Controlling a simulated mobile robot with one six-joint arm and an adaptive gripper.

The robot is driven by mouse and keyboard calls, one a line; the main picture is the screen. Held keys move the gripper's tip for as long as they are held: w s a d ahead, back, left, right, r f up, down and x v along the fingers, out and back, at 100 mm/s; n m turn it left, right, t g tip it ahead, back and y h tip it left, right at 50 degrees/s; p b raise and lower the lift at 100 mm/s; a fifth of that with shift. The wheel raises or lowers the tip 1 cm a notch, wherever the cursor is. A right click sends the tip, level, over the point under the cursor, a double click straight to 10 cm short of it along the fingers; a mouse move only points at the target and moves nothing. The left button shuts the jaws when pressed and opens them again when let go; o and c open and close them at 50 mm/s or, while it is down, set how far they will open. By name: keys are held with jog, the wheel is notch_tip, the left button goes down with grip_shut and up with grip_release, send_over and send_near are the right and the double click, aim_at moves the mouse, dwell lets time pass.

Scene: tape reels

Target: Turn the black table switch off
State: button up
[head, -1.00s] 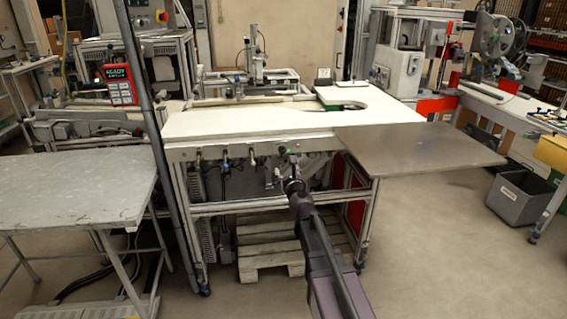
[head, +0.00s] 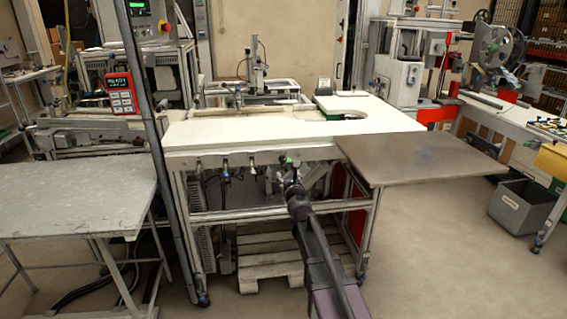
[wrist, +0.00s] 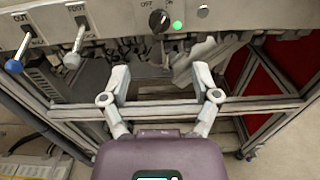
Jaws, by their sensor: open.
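The black table switch (wrist: 159,20) is a round knob on the metal front panel under the white table, between the labels OFF on its left and ON on its right. A pale mark on the knob seems to lean toward ON. A green light (wrist: 177,25) glows just right of it and also shows in the head view (head: 289,160). My gripper (wrist: 161,80) is open and empty, its two fingers spread below the knob in the wrist view, apart from it.
A blue-tipped lever (wrist: 14,66) and a grey-tipped lever (wrist: 72,60) stick out left of the switch. A metal frame bar (wrist: 165,108) runs below. The white table (head: 250,131) is above, with a grey side shelf (head: 420,158) at right.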

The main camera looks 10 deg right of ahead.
aim_at(283, 161)
jog(key=w, duration=1)
jog(key=shift+w+a, duration=0.1)
jog(key=shift+w, duration=0.15)
grip_shut()
